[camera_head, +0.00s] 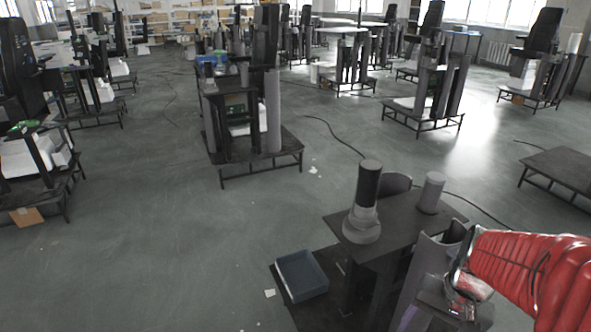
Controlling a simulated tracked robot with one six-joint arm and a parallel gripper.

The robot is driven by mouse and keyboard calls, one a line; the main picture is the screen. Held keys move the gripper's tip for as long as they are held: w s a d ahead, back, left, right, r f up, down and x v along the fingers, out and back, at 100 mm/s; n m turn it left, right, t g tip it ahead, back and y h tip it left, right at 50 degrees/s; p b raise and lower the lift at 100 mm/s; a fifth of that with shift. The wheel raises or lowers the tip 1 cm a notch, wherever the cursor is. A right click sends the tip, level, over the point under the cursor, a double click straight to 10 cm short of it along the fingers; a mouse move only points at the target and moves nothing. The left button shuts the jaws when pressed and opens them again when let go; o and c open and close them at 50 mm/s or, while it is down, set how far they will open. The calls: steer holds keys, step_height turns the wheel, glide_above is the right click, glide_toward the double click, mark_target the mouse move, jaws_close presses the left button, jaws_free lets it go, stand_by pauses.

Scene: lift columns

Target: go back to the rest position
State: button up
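My red-covered arm comes in from the lower right edge. At its left end is a grey metallic part, my gripper (463,288), beside the near workstation. Its fingers do not show clearly, so I cannot tell whether it is open or shut, and no held object shows. The near workstation has a dark top (400,222) carrying a black-and-grey cylindrical column (366,200) and a shorter grey cylinder (431,193).
A dark blue open bin (302,276) lies on the near workstation's low base, left of its supports. A dark low platform (560,172) stands at right. Several column workstations fill the room behind. Cables cross the grey floor (160,240), which is mostly clear at lower left.

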steer(key=s+a+r+n+t+h, duration=0.1)
steer(key=a+r+n+t, duration=0.4)
steer(key=a+r, duration=0.7)
steer(key=shift+s+a+r+n+h, duration=0.35)
steer(key=shift+s+a+n, duration=0.2)
steer(key=shift+n, duration=0.35)
